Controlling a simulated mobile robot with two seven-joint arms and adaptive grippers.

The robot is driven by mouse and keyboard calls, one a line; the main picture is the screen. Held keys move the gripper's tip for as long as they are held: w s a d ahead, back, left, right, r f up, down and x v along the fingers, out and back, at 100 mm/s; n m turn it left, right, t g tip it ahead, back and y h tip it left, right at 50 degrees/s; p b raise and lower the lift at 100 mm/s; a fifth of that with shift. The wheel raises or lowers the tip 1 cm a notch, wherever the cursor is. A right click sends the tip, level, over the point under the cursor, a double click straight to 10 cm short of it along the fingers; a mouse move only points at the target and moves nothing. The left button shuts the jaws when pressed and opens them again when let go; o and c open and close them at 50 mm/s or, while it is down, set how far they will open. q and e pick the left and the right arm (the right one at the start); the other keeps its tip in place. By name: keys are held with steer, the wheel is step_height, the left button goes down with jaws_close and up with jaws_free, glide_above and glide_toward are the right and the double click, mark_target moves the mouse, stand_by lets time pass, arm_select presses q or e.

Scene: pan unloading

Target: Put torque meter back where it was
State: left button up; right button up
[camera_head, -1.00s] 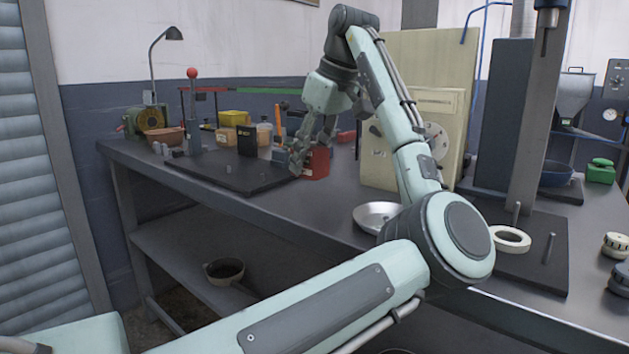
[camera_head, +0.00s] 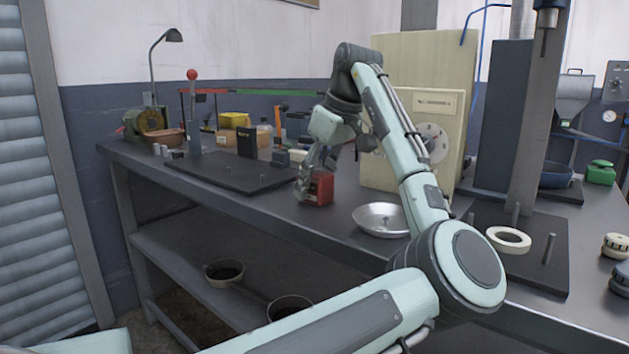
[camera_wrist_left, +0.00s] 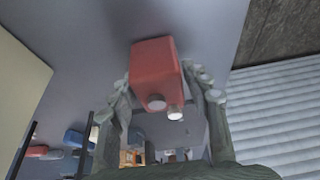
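The torque meter, which I take to be the red box (camera_head: 320,189), is at my left gripper (camera_head: 306,184) near the front edge of the workbench. In the left wrist view the red box (camera_wrist_left: 154,68) sits between the two fingers (camera_wrist_left: 163,95), with two pale round knobs on its near face. The fingers appear closed on its sides. I cannot tell whether its base touches the bench top. My right gripper is not in view.
A metal dish (camera_head: 381,220) stands right of the red box. A beige cabinet with a dial (camera_head: 378,165) stands behind my arm. A dark board (camera_head: 228,176) lies to the left with a black block (camera_head: 247,143). Bare bench (camera_head: 275,208) lies in front.

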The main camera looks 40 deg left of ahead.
arm_select(q)
steer(key=shift+o, duration=0.7)
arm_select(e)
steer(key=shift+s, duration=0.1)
arm_select(q)
steer(key=shift+r, duration=0.2)
steer(key=b+v, duration=0.4)
steer(key=v, duration=0.8)
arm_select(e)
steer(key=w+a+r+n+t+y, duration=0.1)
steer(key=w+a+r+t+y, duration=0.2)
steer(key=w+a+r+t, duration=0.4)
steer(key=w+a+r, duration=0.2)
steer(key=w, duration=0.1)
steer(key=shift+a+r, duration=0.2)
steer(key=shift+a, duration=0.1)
